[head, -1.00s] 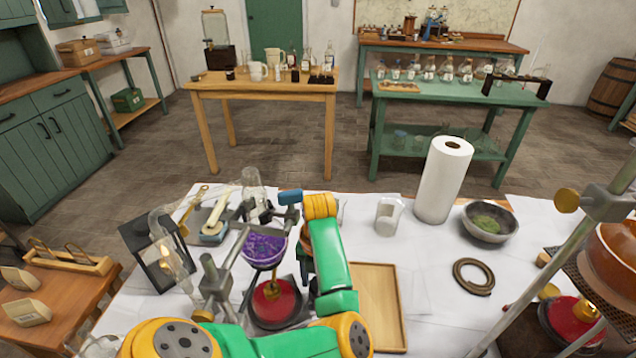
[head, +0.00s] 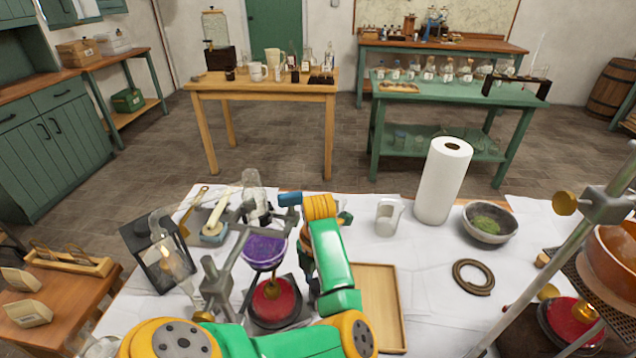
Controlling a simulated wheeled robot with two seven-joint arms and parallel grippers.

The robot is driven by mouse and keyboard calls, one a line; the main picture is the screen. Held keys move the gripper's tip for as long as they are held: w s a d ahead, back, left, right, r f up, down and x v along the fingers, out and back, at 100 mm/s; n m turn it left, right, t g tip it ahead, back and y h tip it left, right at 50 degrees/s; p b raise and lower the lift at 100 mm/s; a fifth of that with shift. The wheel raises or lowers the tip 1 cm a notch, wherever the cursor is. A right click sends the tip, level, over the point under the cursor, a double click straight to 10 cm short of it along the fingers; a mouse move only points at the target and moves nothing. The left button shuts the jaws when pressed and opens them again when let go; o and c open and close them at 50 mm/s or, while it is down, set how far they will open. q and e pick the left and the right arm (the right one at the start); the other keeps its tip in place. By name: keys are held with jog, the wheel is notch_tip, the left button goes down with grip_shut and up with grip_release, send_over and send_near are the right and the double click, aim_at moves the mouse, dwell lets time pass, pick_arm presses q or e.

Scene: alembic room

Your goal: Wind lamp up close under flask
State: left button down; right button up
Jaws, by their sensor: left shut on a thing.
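A round flask of purple liquid (head: 265,250) hangs in a metal stand at the middle left. Below it stands the lamp (head: 272,300), with a red round body and a brass top close under the flask's bottom. The lamp rests on a dark low stand. I cannot tell the exact gap between lamp and flask. My left arm reaches in from the bottom and bends down just right of the lamp. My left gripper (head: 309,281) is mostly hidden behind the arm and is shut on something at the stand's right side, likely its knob. My right gripper is not in view.
A wooden tray (head: 378,308) lies right of my arm. A black lantern (head: 157,255) stands at left. A second stand with a red lamp (head: 572,322) is at right.

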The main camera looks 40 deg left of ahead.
pick_arm(q)
jog(key=m, duration=0.3)
jog(key=shift+r+m, duration=0.1)
jog(key=shift+m, duration=0.2)
jog(key=m+p, duration=0.1)
jog(key=m, duration=0.2)
jog(key=shift+m, duration=0.3)
jog(key=m+p, duration=0.1)
jog(key=m, duration=0.2)
jog(key=shift+w+a+r+m, duration=0.1)
jog(key=shift+m, duration=0.2)
jog(key=shift+m+p, duration=0.65)
jog(key=shift+m, duration=0.85)
jog(key=c, duration=0.6)
grip_release()
